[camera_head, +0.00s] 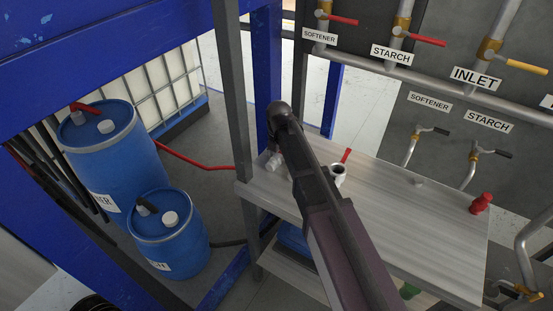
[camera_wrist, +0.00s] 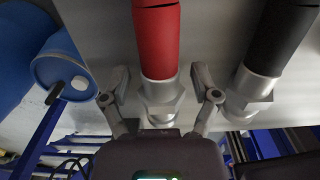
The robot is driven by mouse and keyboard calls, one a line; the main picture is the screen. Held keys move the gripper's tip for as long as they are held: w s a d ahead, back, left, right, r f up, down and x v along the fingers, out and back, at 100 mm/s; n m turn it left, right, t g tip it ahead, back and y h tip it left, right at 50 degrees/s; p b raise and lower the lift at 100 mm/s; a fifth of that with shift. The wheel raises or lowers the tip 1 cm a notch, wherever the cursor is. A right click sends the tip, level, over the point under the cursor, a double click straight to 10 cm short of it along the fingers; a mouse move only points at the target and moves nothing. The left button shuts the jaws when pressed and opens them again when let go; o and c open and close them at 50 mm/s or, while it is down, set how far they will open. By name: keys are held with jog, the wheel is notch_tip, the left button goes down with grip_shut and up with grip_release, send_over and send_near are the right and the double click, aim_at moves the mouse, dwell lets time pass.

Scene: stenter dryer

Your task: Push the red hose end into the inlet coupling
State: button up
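The red hose end (camera_wrist: 158,45) shows in the wrist view as a red sleeve with a metal hex fitting (camera_wrist: 160,95) toward me. My gripper (camera_wrist: 161,80) has one finger on each side of the fitting, with narrow gaps visible, so it looks open around it. In the head view my gripper (camera_head: 273,160) is mostly hidden by my arm, near the table's left end. An INLET label (camera_head: 475,77) hangs on the wall pipe with a yellow-handled valve (camera_head: 525,65). Another yellow-handled valve (camera_head: 530,291) is at bottom right. I cannot tell which opening is the inlet coupling.
A black hose end (camera_wrist: 270,50) with a metal fitting lies right of the red one. The table (camera_head: 440,240) holds a white fitting (camera_head: 338,172) and a red part (camera_head: 481,203). Blue barrels (camera_head: 110,160) stand left. A dark post (camera_head: 243,130) rises beside the table's left end.

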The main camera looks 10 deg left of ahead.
aim_at(278, 156)
grip_shut()
jog(key=shift+r, duration=0.15)
notch_tip(278, 156, up, 10)
jog(key=p, duration=1)
jog(key=shift+s, duration=0.2)
dwell(0.8)
